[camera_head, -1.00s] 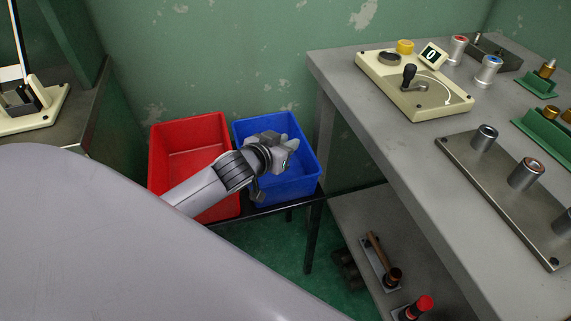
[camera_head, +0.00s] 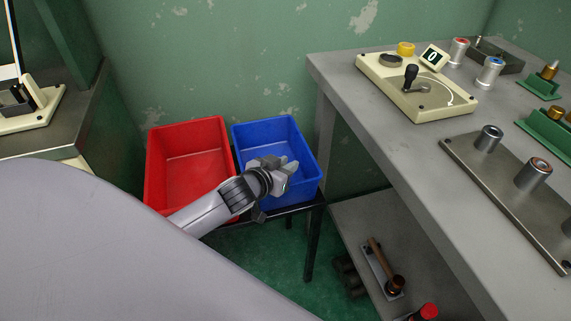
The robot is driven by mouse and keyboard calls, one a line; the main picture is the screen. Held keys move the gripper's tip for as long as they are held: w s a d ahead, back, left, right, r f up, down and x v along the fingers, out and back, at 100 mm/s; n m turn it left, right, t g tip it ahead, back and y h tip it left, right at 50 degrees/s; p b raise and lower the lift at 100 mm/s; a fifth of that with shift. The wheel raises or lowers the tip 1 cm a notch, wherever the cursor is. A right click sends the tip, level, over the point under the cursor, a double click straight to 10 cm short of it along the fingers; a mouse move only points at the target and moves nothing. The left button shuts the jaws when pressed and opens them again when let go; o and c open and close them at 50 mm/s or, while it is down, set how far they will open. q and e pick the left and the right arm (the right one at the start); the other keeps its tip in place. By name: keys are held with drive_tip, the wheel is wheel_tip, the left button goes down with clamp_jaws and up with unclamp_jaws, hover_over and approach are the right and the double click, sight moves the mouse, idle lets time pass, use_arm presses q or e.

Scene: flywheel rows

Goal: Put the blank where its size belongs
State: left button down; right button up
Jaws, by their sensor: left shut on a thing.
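My left gripper (camera_head: 283,168) reaches in from the lower left and is over the blue bin (camera_head: 262,127), near its right side. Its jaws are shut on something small. The held piece, presumably the blank, is mostly hidden by the fingers, so its size and shape cannot be told. The red bin (camera_head: 188,128) stands directly left of the blue bin. The visible insides of both bins look empty; my gripper hides part of the blue one. My right gripper is not in view.
The grey workbench (camera_head: 400,165) at right carries a cream gauge device (camera_head: 417,88) with a display reading 0, a metal plate (camera_head: 500,195) with cylinders, and green holders (camera_head: 546,133). A lower shelf (camera_head: 365,225) holds tools. A cream device (camera_head: 30,107) stands at far left.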

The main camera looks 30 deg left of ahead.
use_arm(q)
drive_tip(key=shift+f, duration=0.25)
drive_tip(key=c, duration=1)
unclamp_jaws()
drive_tip(key=shift+r, duration=0.1)
drive_tip(key=shift+s+r+p, duration=0.2)
drive_tip(key=shift+r+p, duration=0.15)
drive_tip(key=shift+r, duration=0.3)
drive_tip(key=p+v, duration=0.2)
drive_tip(key=v, duration=0.9)
drive_tip(key=s+d+f+m+g+h, duration=0.2)
drive_tip(key=s+d+f+g, duration=0.1)
drive_tip(key=s+d+f, duration=0.7)
drive_tip(key=shift+s+d+f+h, duration=0.35)
drive_tip(key=shift+s+d, duration=0.2)
drive_tip(key=shift+s, duration=0.1)
